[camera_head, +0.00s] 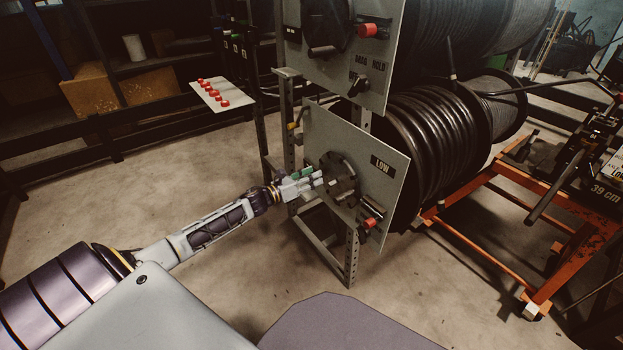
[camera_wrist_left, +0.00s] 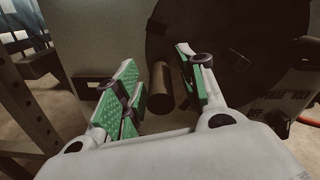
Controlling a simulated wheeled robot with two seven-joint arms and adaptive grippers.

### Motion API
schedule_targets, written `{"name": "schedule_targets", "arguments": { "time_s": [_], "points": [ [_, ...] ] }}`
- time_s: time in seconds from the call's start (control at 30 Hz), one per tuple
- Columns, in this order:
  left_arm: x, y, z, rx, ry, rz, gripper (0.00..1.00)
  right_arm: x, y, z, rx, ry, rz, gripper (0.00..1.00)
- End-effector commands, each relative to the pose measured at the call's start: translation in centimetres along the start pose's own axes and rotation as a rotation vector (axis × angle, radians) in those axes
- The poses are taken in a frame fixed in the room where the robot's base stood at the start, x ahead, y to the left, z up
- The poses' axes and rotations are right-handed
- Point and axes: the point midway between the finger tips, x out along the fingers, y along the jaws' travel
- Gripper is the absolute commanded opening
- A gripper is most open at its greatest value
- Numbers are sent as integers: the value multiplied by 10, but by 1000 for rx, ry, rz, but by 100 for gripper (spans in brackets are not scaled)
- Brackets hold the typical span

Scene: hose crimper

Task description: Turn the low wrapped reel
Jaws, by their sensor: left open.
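The low reel (camera_head: 425,140) is wound with thick black hose and sits behind a grey panel (camera_head: 318,128) labelled LOW. A dark round crank disc (camera_head: 343,172) is on the panel's front. My left gripper (camera_head: 308,180) is in front of this disc. In the left wrist view its green-padded fingers (camera_wrist_left: 162,85) are open, with a short brown cylindrical handle (camera_wrist_left: 160,92) between them. The handle seems apart from both pads. My right gripper is not in view.
A red-handled switch (camera_head: 370,222) is on the low panel, below the disc. Another panel and reel are above. An orange cart (camera_head: 510,195) stands at right, and a small plate with red buttons (camera_head: 212,93) at upper left. The floor at left is clear.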

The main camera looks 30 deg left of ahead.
Motion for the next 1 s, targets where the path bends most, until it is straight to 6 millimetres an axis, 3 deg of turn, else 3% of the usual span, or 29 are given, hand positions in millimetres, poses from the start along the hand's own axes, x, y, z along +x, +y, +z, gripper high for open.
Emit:
{"name": "schedule_targets", "arguments": {
  "time_s": [0.37, 0.7, 1.0],
  "points": [
    [2, 0, 0, 0, 0, 0, 40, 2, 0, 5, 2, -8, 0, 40],
    [2, 0, 0, 1, 0, 0, 0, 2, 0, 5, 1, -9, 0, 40],
    [2, 0, 0, -5, 0, 0, 0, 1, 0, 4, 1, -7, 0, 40]
  ]
}}
